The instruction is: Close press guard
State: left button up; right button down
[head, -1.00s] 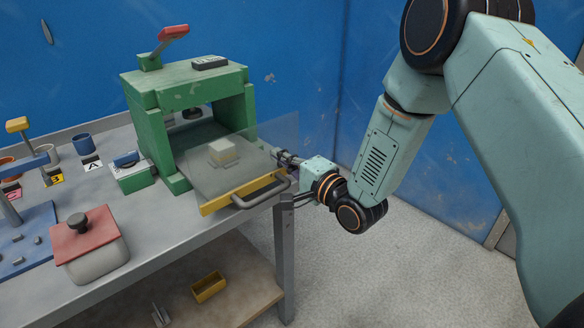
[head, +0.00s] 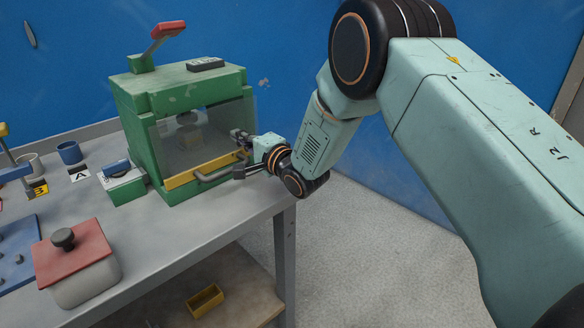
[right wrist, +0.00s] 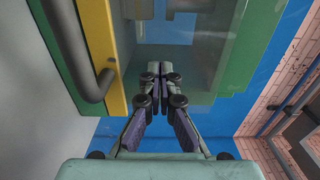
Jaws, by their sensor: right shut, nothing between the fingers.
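The green press (head: 128,88) stands on the grey bench. Its guard, a clear panel (head: 222,122) with a yellow bar (head: 181,180) along its lower edge, stands nearly upright across the front opening. I cannot tell if it is fully flush. A grey handle (head: 215,176) sticks out from the bar. My right gripper (head: 240,137) is at the guard's right side, by the bar's end. In the right wrist view its fingers (right wrist: 160,72) are shut and empty, beside the yellow bar (right wrist: 106,45) and handle (right wrist: 72,50). I cannot tell if they touch. My left gripper is out of view.
A pot with a red lid (head: 75,252) stands at the front left of the bench. A small green box (head: 123,186) and a blue cup (head: 70,152) are left of the press. A yellow bin (head: 205,300) sits on the lower shelf. Floor right of the bench is clear.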

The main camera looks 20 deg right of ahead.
jog(key=shift+w, duration=0.15)
jog(key=shift+r, duration=0.15)
dwell(0.5)
